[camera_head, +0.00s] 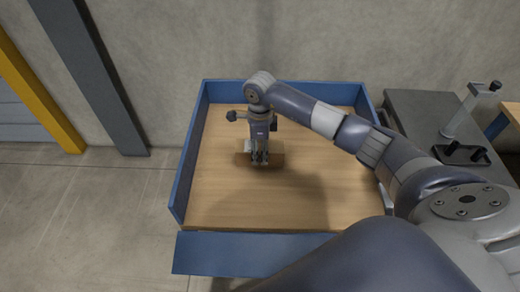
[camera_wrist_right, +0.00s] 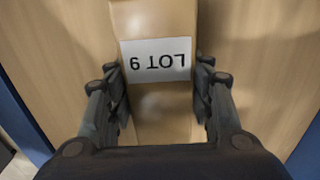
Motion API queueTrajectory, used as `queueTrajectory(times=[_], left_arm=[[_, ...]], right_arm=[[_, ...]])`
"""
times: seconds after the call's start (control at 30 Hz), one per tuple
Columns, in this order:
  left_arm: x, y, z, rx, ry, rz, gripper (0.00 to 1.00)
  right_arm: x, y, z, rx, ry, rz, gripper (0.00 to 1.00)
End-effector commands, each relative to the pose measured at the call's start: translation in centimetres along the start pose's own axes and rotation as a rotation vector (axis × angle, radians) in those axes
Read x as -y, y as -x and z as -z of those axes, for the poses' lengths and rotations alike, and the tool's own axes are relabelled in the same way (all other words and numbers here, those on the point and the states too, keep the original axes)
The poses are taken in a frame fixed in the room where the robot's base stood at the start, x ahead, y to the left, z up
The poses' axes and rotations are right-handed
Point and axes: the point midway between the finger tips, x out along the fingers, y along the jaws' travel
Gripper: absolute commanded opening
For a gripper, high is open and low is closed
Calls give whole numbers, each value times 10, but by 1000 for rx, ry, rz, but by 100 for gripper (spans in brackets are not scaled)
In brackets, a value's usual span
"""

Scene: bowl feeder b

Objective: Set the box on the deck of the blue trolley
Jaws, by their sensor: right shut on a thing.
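The box (camera_head: 276,158) is a small brown carton with a white label. It shows close up in the right wrist view (camera_wrist_right: 163,118), where the label reads "LOT 9". My right gripper (camera_head: 260,162) points down over the box and is shut on its two sides; its fingers also show in the right wrist view (camera_wrist_right: 160,92). The blue trolley (camera_head: 188,150) has a wooden deck (camera_head: 320,195) with raised blue walls. The box is over the middle-left of the deck; whether its underside touches the deck cannot be told. My left gripper is not in view.
A blue flap (camera_head: 240,252) hangs at the trolley's near side. A dark grey bench (camera_head: 415,110) with a metal fixture (camera_head: 472,115) stands to the right. A grey post (camera_head: 95,75) and a yellow post (camera_head: 40,90) stand at the left. Most of the deck is clear.

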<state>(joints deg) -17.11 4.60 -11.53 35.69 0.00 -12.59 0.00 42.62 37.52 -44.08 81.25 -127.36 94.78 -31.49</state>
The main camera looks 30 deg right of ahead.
Motion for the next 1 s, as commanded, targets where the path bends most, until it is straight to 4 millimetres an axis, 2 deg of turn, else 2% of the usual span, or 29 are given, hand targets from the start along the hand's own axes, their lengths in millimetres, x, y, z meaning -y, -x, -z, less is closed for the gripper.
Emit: queueTrajectory(times=[0.03, 0.07, 0.1, 0.13, 0.57, 0.67, 1.0], left_arm=[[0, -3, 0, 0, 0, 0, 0], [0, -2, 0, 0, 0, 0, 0], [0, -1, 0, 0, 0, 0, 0], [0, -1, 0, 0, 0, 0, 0], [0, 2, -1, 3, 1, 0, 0], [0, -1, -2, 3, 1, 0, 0], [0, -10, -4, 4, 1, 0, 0]], right_arm=[[1, -2, 0, 1, 0, 2, 9], [0, -2, 0, 0, 0, 0, 55], [0, -1, 0, 0, 0, 0, 64], [0, -1, 0, 0, 0, 0, 68], [0, 4, 0, 1, 0, 1, 68], [2, 17, 0, 2, 1, 5, 68], [1, 88, 0, 3, -1, 5, 68]])
